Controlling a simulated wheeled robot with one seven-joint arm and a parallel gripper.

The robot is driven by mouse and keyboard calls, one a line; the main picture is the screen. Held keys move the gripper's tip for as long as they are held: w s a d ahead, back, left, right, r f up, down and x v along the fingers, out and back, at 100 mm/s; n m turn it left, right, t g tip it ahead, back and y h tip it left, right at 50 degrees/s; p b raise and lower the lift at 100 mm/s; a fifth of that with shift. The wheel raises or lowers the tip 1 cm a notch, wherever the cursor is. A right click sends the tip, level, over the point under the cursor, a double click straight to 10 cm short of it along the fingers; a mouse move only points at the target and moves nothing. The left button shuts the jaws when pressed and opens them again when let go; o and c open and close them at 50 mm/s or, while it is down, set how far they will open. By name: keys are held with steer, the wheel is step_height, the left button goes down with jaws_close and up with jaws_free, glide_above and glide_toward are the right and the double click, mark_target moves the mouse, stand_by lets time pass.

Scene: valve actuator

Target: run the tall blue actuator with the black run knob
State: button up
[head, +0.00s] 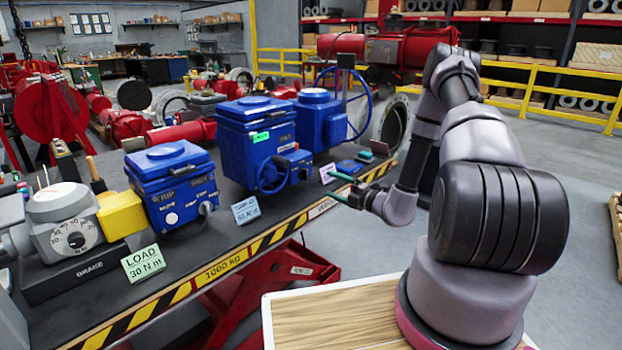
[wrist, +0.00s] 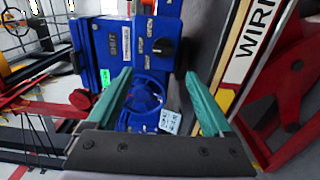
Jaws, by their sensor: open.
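The tall blue actuator (head: 257,138), with a green label and a blue handwheel (head: 275,177), stands on the dark bench top near the middle of the head view. In the wrist view the actuator (wrist: 108,52) lies ahead of my fingers, with a round black knob (wrist: 163,47) on its blue face beside small white labels. Its handwheel (wrist: 145,94) shows between the fingers. My gripper (head: 332,186) is open and empty, to the right of the actuator and apart from it. The fingers (wrist: 156,74) also show in the wrist view, teal and wide apart, with the knob beyond them.
A smaller blue unit (head: 172,185) stands left of the actuator, and another blue unit (head: 318,118) stands behind right. A grey brake (head: 64,220) is at far left. Small cards (head: 245,210) stand along the striped bench edge (head: 215,270). Open space lies above the front edge.

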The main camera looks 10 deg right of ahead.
mark_target(307, 176)
steer(key=x, duration=1)
steer(key=shift+w+f, duration=0.25)
steer(key=shift+w, duration=0.1)
jaws_close()
steer(key=n, duration=0.8)
steer(key=shift+n, duration=0.4)
